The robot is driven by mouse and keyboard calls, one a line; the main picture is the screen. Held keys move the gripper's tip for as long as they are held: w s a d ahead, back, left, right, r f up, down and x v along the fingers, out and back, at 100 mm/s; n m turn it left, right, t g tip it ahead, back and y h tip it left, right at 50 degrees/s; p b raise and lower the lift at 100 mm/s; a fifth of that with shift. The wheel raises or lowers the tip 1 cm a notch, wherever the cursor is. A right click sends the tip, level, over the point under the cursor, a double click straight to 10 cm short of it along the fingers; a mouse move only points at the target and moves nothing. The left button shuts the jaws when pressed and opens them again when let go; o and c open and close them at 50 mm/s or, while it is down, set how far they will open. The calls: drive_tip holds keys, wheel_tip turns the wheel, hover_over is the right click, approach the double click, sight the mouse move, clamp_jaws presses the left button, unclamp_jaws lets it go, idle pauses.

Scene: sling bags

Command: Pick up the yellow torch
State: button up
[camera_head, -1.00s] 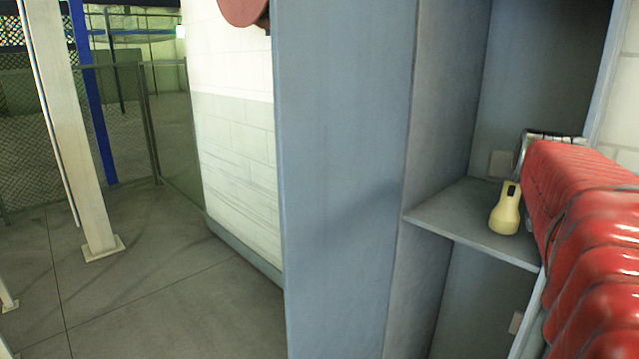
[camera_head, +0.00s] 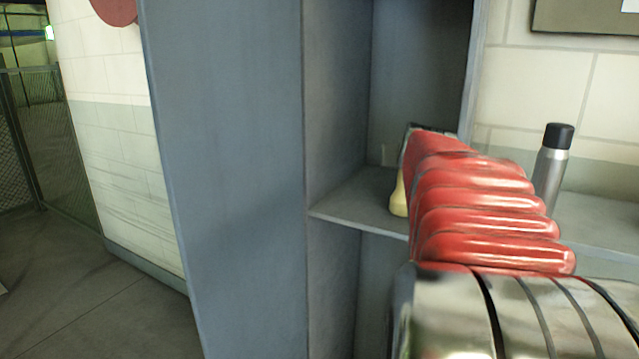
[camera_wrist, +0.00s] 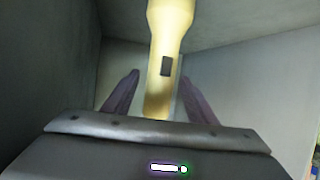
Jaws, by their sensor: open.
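The yellow torch (camera_head: 398,197) stands on the shelf (camera_head: 350,207) inside the blue-grey cabinet. In the head view only its left edge shows; my red arm covers the rest. In the wrist view the torch (camera_wrist: 166,50) runs down from the top edge, wide end at the top, with a dark switch on its body. My gripper (camera_wrist: 160,82) is open, with a purple-grey finger on each side of the torch's narrow part. I cannot tell whether either finger touches it. In the head view my gripper is hidden behind my arm.
The cabinet's tall side panel (camera_head: 225,170) stands left of the shelf, and its inner walls enclose the torch closely. A grey bottle with a black cap (camera_head: 552,172) stands on a shelf at the right. Open floor (camera_head: 75,300) lies at the left.

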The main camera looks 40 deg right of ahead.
idle(0.4)
clamp_jaws()
idle(0.5)
